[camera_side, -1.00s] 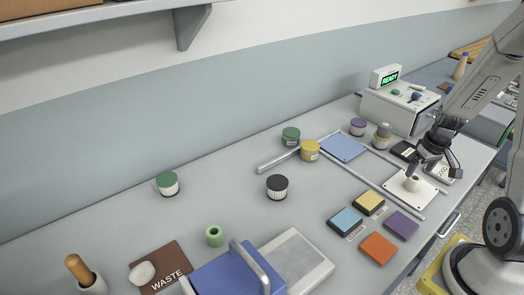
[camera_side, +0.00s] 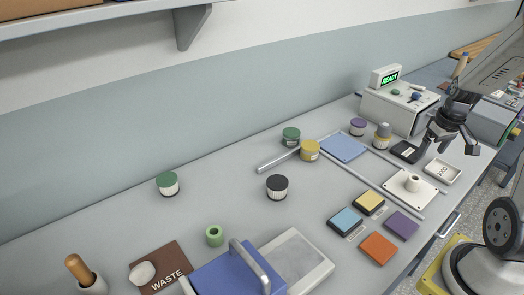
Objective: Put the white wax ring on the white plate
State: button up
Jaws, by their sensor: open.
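The white wax ring (camera_side: 412,183) sits on the white plate (camera_side: 403,197) at the right of the table, near the plate's middle. It looks like a short, upright, off-white cylinder with a dark hole in its top. My gripper (camera_side: 451,148) is open and empty, above and to the right of the ring and clear of it. Nothing hides the ring or the plate from this side.
A small white labelled tray (camera_side: 457,182) lies right of the plate. A control box reading READY (camera_side: 383,108) stands behind. Coloured square pads lie in front, including an orange one (camera_side: 379,248). The table's left middle is mostly clear.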

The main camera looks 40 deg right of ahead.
dwell(0.4)
jog(key=w+a+n, duration=0.2)
jog(key=a, duration=1.1)
jog(key=w+a+f+n+t, duration=0.1)
jog(key=w+a+n, duration=0.1)
jog(key=a, duration=1.1)
jog(key=shift+w+a+f+y, duration=0.3)
jog(key=shift+w, duration=0.15)
